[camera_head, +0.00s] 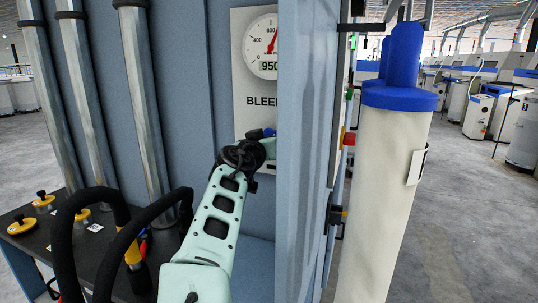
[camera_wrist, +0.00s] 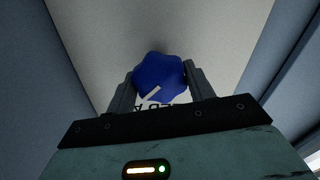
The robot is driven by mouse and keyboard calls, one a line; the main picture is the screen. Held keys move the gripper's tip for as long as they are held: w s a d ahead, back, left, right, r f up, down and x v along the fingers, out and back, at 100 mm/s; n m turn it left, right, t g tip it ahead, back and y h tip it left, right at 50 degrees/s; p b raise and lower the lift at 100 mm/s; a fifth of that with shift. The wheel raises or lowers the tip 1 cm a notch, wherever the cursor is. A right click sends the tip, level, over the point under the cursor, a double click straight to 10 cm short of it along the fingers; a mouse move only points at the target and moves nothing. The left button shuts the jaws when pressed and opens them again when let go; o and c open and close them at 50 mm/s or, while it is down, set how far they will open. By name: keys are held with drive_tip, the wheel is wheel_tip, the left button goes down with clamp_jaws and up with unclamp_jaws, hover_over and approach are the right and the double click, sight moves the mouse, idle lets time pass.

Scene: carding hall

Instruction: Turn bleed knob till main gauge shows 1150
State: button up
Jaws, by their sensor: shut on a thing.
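The main gauge (camera_head: 261,46) is a round white dial with a red needle and a digital readout. The readout shows 950, though its right end is cut off by a blue panel edge. Below it is the lettering "BLEED", partly hidden. The bleed knob (camera_wrist: 160,77) is blue and lobed with a white pointer mark, seen in the wrist view between my two fingers. A little of its blue shows in the head view (camera_head: 268,132). My gripper (camera_wrist: 158,84) is shut on the knob, one finger on each side.
A blue panel edge (camera_head: 303,150) stands just right of the gauge plate (camera_head: 239,100). A white cylinder with a blue cap (camera_head: 388,150) stands further right. A dark shelf (camera_head: 60,245) with yellow-based knobs lies at lower left. Steel pipes (camera_head: 145,110) run up the left wall.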

drive_tip(key=n+b, duration=0.4)
drive_tip(key=n, duration=0.1)
drive_tip(key=shift+f+n, duration=0.15)
drive_tip(key=shift+n, duration=0.15)
drive_tip(key=n+b, duration=0.2)
drive_tip(key=n, duration=0.4)
drive_tip(key=shift+a, duration=0.1)
drive_tip(key=n, duration=0.4)
drive_tip(key=shift+n+b, duration=0.3)
drive_tip(key=shift+n, duration=0.1)
drive_tip(key=n, duration=0.4)
drive_tip(key=shift+n+p, duration=0.3)
drive_tip(key=shift+p, duration=0.1)
drive_tip(key=o, duration=0.9)
drive_tip(key=shift+o, duration=0.2)
